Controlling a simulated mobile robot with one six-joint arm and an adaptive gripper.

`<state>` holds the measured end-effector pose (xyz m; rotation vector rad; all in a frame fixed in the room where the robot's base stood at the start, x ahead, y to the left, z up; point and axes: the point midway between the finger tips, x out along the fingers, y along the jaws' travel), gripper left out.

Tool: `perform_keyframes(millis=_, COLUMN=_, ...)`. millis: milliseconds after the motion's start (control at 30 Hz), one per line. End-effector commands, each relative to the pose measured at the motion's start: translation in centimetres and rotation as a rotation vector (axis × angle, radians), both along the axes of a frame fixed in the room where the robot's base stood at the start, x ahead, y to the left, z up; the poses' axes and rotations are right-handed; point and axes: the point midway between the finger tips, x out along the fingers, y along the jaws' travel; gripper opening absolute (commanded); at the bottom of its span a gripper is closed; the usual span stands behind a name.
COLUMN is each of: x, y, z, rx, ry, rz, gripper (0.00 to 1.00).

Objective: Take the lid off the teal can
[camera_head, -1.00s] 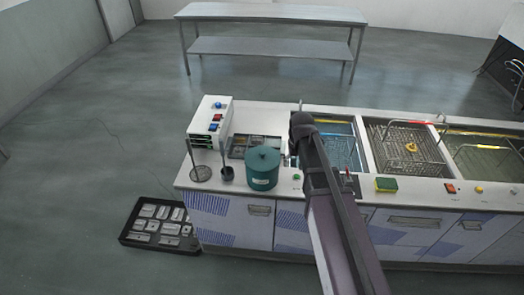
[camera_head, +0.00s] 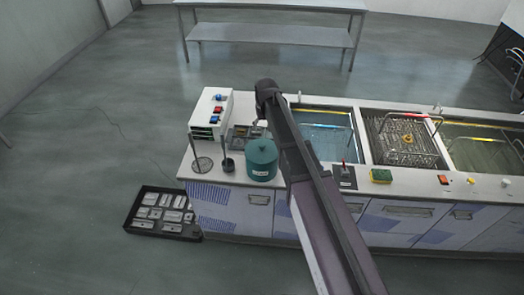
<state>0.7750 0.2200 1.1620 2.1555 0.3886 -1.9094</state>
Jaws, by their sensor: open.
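The teal can (camera_head: 261,174) stands upright on the counter near its left end, with a pale label on its front. Its teal lid (camera_head: 259,149) sits on top; the right side of the lid is close to my arm in the picture. My arm reaches in from the lower right, and its end is above and behind the can in the picture. My gripper (camera_head: 258,123) shows only as a small dark part below the wrist, just above the lid in the picture. It is open and I see nothing in it. Its fingers are mostly hidden.
A white control box (camera_head: 211,113) and a round mesh piece on a rod (camera_head: 203,163) stand left of the can, with a small dark cup (camera_head: 228,165) between. Tanks (camera_head: 325,140) line the right. A sponge (camera_head: 381,176) lies at the front. A black parts tray (camera_head: 163,213) is on the floor.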

Motion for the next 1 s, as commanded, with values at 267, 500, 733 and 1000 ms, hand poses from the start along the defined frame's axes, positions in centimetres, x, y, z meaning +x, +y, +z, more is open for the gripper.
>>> perform_keyframes(millis=267, x=0.2, y=0.1, z=-1.9, rx=0.000, ry=0.000, rz=0.000, gripper=0.82)
perform_keyframes(millis=500, x=0.4, y=0.2, z=-3.8, rx=0.000, ry=0.000, rz=0.001, gripper=0.82)
perform_keyframes(millis=733, x=0.6, y=0.3, z=-5.5, rx=0.000, ry=0.000, rz=0.001, gripper=0.82)
perform_keyframes(millis=1000, x=0.8, y=0.5, z=-7.5, rx=0.000, ry=0.000, rz=0.001, gripper=0.82)
